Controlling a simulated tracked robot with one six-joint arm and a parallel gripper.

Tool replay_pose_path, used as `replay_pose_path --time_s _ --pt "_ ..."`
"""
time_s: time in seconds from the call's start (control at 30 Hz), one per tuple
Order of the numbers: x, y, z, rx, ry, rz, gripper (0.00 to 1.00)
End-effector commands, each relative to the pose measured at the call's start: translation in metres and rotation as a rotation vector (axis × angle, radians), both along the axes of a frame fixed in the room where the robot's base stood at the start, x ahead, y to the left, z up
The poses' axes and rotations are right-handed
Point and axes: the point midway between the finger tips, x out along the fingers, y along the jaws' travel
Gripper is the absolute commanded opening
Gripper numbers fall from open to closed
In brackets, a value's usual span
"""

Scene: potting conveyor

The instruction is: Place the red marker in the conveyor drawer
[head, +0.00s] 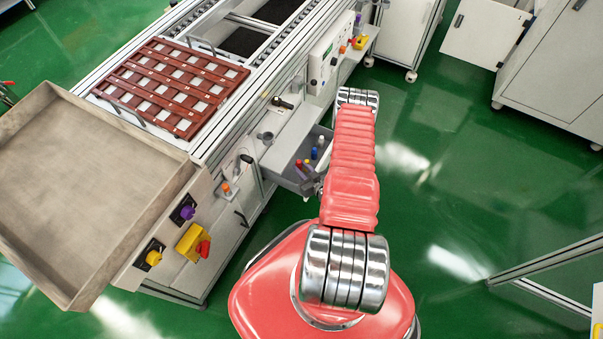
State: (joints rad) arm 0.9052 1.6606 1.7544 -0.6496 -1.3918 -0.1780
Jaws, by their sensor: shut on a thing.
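The conveyor drawer (291,180) is pulled out from the side of the conveyor frame, left of my arm in the head view. Several small coloured markers show in or over it, including a blue one (314,153) and a red one (306,165). My gripper (317,184) is small and partly hidden behind my red arm, at the drawer's right side. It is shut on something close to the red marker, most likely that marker. The fingertips and the exact contact are too small to make out.
A large grey metal tray (85,165) juts out at the left. A reddish-brown slatted pallet (170,85) lies on the conveyor. Green floor is open to the right, before white cabinets (550,65).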

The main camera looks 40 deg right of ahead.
Motion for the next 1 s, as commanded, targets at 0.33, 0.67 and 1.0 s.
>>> replay_pose_path --time_s 0.33,0.67,1.0 --pt "-0.001 0.0 -0.02 0.0 0.0 0.0 0.01" --pt "0.0 0.0 -0.042 0.0 0.0 0.0 0.01" --pt "0.0 0.0 -0.044 -0.001 0.0 0.001 0.01"
